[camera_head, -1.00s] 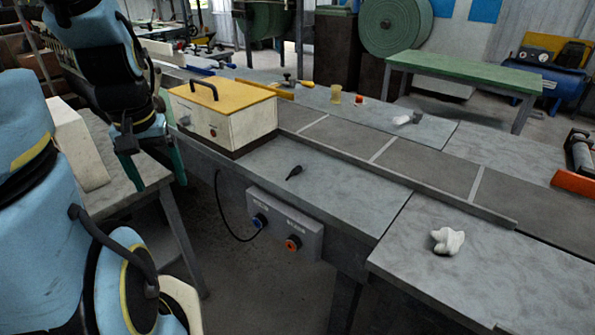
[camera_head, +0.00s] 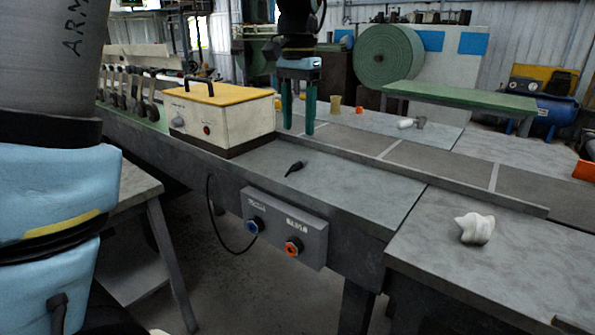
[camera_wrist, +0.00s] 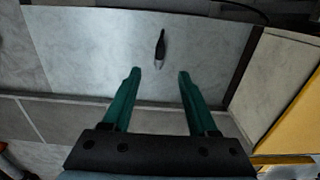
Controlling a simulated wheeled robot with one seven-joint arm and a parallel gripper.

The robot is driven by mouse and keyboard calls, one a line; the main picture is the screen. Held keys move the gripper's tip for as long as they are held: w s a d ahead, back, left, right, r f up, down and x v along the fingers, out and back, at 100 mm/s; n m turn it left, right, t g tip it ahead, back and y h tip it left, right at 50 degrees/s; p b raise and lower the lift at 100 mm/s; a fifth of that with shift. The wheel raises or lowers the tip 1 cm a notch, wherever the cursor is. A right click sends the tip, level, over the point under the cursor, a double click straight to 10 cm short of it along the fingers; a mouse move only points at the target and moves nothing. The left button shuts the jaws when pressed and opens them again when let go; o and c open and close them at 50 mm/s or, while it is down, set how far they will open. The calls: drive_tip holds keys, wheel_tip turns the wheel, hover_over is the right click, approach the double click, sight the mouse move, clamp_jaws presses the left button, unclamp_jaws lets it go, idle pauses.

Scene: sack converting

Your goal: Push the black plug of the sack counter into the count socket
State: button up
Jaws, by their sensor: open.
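The black plug (camera_head: 294,168) lies loose on the grey bench top, in front of the cream sack counter box with a yellow lid (camera_head: 222,116). In the wrist view the plug (camera_wrist: 160,47) lies beyond the fingertips, between their lines, touching neither. My gripper (camera_head: 297,130) is open and empty above the bench, fingers pointing down, behind and above the plug in the head view; it also shows in the wrist view (camera_wrist: 158,73). A grey socket box on the bench front has a blue-ringed socket (camera_head: 254,226) and an orange-ringed socket (camera_head: 292,247). Their labels are too small to read. A black cable hangs to the blue one.
A low rail (camera_head: 440,186) and conveyor strip run behind the plug. A crumpled white rag (camera_head: 475,228) lies on the right bench. The bench top around the plug is clear.

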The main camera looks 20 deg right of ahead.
sight(298, 162)
wheel_tip(298, 162, down, 9)
drive_tip(key=shift+s+r+p, duration=0.15)
drive_tip(key=shift+r+p, duration=0.05)
drive_tip(key=shift+p, duration=0.5)
drive_tip(key=shift+c, duration=0.2)
clamp_jaws()
